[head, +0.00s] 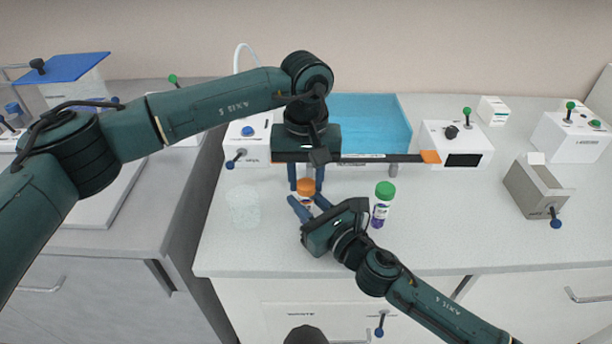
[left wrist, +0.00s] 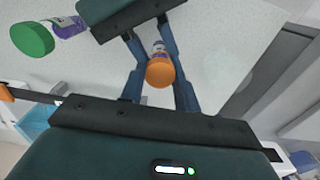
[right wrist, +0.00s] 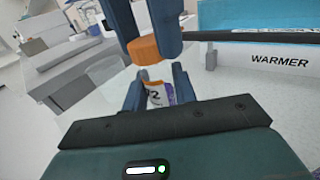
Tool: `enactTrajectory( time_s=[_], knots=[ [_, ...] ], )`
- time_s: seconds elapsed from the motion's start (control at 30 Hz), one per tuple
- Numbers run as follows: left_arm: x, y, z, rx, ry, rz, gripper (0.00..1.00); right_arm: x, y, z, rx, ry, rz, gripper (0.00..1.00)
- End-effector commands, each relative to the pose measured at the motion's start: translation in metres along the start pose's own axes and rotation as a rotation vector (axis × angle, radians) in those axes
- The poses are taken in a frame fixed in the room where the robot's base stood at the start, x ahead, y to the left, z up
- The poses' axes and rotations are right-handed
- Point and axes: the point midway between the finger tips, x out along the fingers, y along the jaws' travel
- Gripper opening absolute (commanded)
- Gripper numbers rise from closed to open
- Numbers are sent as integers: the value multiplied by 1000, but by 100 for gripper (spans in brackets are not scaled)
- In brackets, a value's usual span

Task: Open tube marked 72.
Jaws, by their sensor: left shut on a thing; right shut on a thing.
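A tube with an orange cap (head: 306,185) stands upright near the middle of the bench. My left gripper (head: 306,180) comes down from above and is shut on the orange cap (left wrist: 160,72). My right gripper (head: 306,203) reaches in from the front and is shut on the tube's body (right wrist: 157,95) below the cap. In the right wrist view the label shows a 2, with the digit before it partly hidden by a finger. The cap (right wrist: 145,50) sits above the body there; I cannot tell whether they are apart.
A second tube with a green cap (head: 385,190) and purple label stands close to the right gripper. A clear container (head: 243,207) is at left. Behind are a blue warmer bath (head: 372,120) and a white device (head: 475,143). A grey box (head: 535,187) is at right.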

Motion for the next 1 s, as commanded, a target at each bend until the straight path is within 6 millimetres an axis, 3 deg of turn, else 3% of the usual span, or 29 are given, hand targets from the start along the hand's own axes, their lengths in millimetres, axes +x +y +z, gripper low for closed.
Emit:
enactTrajectory(
  time_s=[0.17, 0.27, 1.0],
  knots=[
    [0, 0, 0, -17, 0, 0, 4, 0, 0, 0, 0, 0, 0, 0],
    [0, 0, 0, -114, 1, 0, 4, 0, 0, 0, 0, 1, 0, 0],
    [-1, 0, 0, -1731, 1, 0, 4, 0, 0, 0, 0, 1, -1, 0]
  ],
)
